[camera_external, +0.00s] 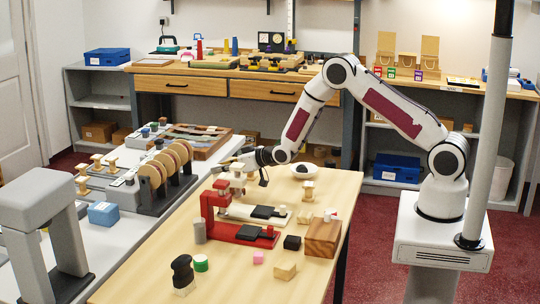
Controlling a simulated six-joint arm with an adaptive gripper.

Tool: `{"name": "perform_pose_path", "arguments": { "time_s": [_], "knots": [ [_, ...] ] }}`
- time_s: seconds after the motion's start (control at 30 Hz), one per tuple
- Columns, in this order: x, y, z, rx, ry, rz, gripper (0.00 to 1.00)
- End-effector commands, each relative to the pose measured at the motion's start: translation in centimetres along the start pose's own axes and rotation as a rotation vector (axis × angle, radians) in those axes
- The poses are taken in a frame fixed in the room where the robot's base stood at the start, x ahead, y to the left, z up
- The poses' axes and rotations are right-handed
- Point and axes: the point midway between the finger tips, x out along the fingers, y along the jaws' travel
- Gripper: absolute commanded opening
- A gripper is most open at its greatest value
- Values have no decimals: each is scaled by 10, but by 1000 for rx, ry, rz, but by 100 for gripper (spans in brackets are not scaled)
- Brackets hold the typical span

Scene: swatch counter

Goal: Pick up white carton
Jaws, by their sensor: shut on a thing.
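My gripper (236,163) is at the end of the arm, reaching left over the far left part of the wooden table. It is shut on a small pale thing, which looks like the white carton (238,170). The carton is partly hidden by the jaws and hard to tell from the pale press head just below. I cannot tell whether it touches anything beneath it.
A red press (213,212) and a white-based press (235,213) stand close below my gripper. A grey counter with discs (165,165) is left.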

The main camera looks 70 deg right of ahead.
Motion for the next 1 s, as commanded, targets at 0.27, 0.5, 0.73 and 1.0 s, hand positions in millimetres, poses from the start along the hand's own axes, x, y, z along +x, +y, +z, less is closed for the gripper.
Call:
{"name": "perform_pose_path", "arguments": {
  "time_s": [0.27,0.5,0.73,1.0],
  "knots": [
    [-1,0,-3,0,1,0,1],
    [-6,0,-17,0,3,0,1],
    [-17,0,-43,0,5,0,1],
    [-30,0,-74,0,3,-1,1]
  ]
}}
